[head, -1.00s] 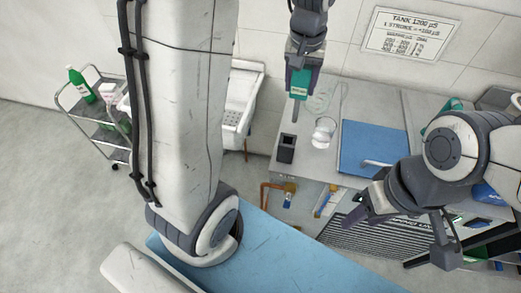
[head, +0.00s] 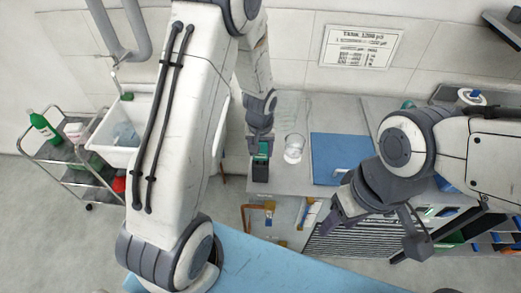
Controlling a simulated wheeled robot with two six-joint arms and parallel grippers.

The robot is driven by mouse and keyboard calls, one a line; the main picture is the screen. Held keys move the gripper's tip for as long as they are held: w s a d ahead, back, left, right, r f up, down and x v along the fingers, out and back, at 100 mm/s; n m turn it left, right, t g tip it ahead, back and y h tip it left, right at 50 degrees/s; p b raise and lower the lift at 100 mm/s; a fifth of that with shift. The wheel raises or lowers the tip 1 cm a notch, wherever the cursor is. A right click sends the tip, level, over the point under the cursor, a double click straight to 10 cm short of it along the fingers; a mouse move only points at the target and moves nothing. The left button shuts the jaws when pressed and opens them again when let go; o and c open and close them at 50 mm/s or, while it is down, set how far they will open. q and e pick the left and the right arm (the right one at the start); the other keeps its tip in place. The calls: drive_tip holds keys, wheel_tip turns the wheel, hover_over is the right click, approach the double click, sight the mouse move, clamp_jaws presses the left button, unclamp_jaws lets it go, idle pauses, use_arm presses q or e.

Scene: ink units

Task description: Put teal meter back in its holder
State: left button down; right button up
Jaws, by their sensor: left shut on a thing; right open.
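The teal meter (head: 263,150) is upright between the fingers of my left gripper (head: 261,144), which is shut on it. The dark holder (head: 260,173) stands on the grey bench near its left front edge, directly below the meter. The meter's lower end meets the holder's top in the picture. I cannot tell whether it is inside the opening or just above it. My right gripper (head: 343,205) is open and empty, in front of the bench and to the right of the holder.
A glass beaker (head: 294,148) stands close to the right of the holder. A blue mat (head: 340,157) lies further right on the bench (head: 295,182). A white sink (head: 118,132) and a trolley (head: 60,152) with a green bottle (head: 43,127) are at left.

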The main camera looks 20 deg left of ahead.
use_arm(q)
drive_tip(key=shift+f, duration=0.55)
drive_tip(key=shift+c, duration=1)
unclamp_jaws()
